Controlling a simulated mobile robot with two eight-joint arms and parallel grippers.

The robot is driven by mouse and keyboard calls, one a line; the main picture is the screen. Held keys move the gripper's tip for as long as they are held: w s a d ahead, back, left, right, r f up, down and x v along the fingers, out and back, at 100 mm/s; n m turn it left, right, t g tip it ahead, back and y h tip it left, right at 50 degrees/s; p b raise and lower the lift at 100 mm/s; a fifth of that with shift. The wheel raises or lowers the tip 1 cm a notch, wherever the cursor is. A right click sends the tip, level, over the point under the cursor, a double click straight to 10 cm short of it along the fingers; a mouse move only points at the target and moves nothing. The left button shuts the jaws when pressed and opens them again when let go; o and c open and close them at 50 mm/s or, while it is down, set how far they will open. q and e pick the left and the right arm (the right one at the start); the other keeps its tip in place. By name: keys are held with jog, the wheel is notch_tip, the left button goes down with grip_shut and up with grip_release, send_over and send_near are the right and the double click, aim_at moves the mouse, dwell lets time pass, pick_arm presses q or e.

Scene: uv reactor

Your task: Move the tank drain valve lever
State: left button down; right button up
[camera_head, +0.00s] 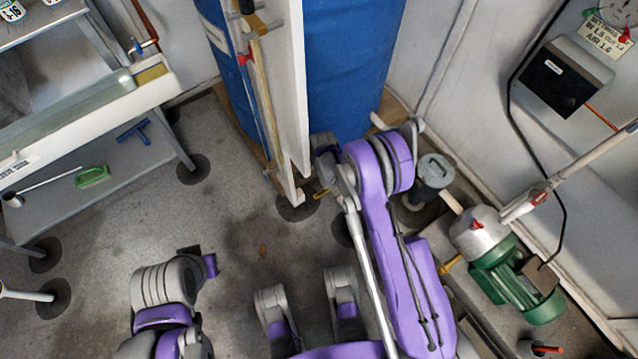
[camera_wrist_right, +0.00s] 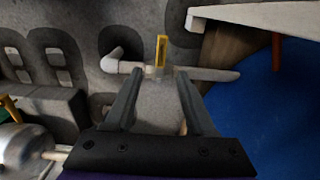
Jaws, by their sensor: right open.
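The valve lever, a small yellow bar (camera_wrist_right: 161,50), stands upright on a white drain pipe (camera_wrist_right: 212,75) in the right wrist view. A yellow bit of the lever also shows in the head view (camera_head: 321,194), low beside the blue tank (camera_head: 350,60). My right gripper (camera_wrist_right: 160,75) is open. Its two fingers point toward the pipe, and the lever appears between and just beyond the fingertips. I cannot tell whether they touch it. In the head view my right arm hides most of this gripper. Part of my left arm shows at lower left, without clear fingers.
A white frame leg (camera_head: 300,130) stands by the tank. A grey shelf cart (camera_head: 90,175) is at left. A green motor pump (camera_head: 515,280) and a grey canister (camera_head: 434,172) stand at right.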

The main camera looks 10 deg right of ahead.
aim_at(321, 193)
pick_arm(q)
jog(key=b+x, duration=0.2)
jog(key=shift+f+b, duration=0.2)
jog(key=shift+b, duration=0.2)
pick_arm(e)
notch_tip(321, 193, down, 11)
jog(key=shift+w, duration=0.15)
grip_shut()
dwell(1.1)
